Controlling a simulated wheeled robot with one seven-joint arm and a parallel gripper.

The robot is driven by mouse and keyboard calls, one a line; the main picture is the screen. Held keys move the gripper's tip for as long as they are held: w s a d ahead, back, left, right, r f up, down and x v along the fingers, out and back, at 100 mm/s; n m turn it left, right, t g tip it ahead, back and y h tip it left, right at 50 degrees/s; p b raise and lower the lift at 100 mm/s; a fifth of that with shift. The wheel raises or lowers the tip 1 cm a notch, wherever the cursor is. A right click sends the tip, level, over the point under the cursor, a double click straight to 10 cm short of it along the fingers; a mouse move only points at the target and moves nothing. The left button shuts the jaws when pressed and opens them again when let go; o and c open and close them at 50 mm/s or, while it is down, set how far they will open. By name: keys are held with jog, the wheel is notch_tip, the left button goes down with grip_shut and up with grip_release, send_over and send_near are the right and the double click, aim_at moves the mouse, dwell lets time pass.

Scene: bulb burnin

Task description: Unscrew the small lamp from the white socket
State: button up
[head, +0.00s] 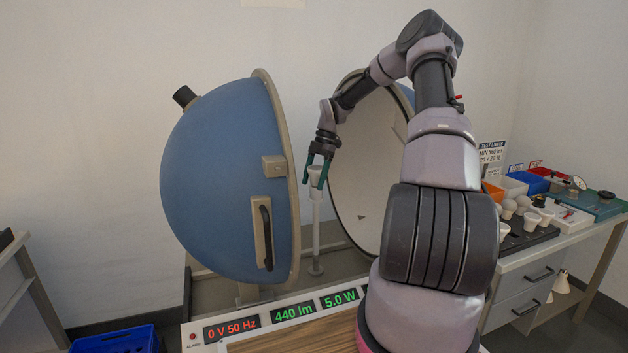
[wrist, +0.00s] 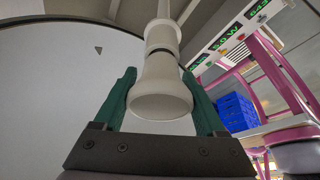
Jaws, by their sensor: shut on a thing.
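The small lamp (wrist: 160,100) is a white, flared reflector shape, seen from its wide end in the wrist view. It sits upright atop the white socket (wrist: 162,38) on a slim white post (head: 316,232) between the halves of the open sphere. My gripper (head: 318,170) reaches in from above, and its green fingers (wrist: 163,102) are on either side of the lamp, shut on it. In the head view the lamp (head: 316,172) is small and partly covered by the fingers. The joint between lamp and socket shows as a dark ring in the wrist view.
The blue sphere half (head: 225,180) stands close left of the post; the white-lined half (head: 370,160) is behind right. A display panel (head: 285,318) reads 0 V 50 Hz, 440 lm, 5.0 W. Several lamps and bins stand on the right bench (head: 560,240). A blue crate (head: 115,340) is at lower left.

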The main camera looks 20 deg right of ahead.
jog(key=o, duration=1.3)
jog(key=shift+s+a+f, duration=0.1)
jog(key=shift+a, duration=0.1)
jog(key=shift+c, duration=0.2)
